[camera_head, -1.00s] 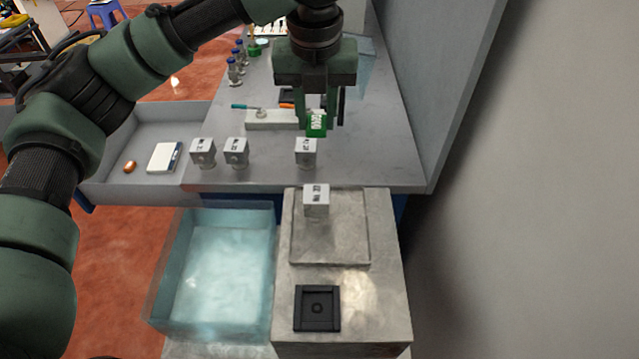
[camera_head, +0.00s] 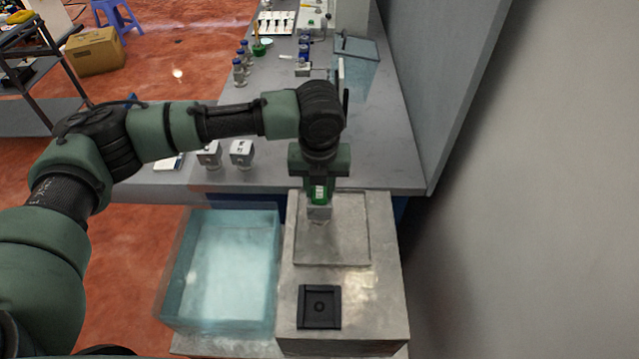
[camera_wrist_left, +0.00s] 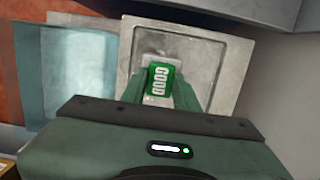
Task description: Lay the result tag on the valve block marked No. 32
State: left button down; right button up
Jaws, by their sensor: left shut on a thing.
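My left gripper (camera_head: 319,187) is shut on the green result tag (camera_head: 319,194), directly over a grey valve block (camera_head: 319,214). In the left wrist view the tag (camera_wrist_left: 161,80) reads "GOOD" and sits between the fingers, over the pale block (camera_wrist_left: 172,61). The tag is at the block's top; I cannot tell whether it touches. The block stands upright at the back of a shallow recess in the stone stand (camera_head: 385,300). Its marking is covered now. My right gripper is not in view.
Two more valve blocks (camera_head: 241,151) (camera_head: 209,156) stand on the grey bench (camera_head: 390,165). A clear bluish water tank (camera_head: 225,270) is left of the stand. A black square fixture (camera_head: 319,307) lies on the stand's front. A wall (camera_head: 520,200) closes the right side.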

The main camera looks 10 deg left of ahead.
aim_at(320, 199)
pick_arm(q)
jog(key=c, duration=1.1)
grip_release()
jog(key=shift+f, duration=0.1)
jog(key=shift+o, duration=0.2)
notch_tip(320, 199, up, 12)
jog(key=s+b, duration=0.1)
jog(key=b, duration=0.1)
jog(key=shift+s+d, duration=0.2)
jog(key=shift+s, duration=0.2)
jog(key=shift+a, duration=0.1)
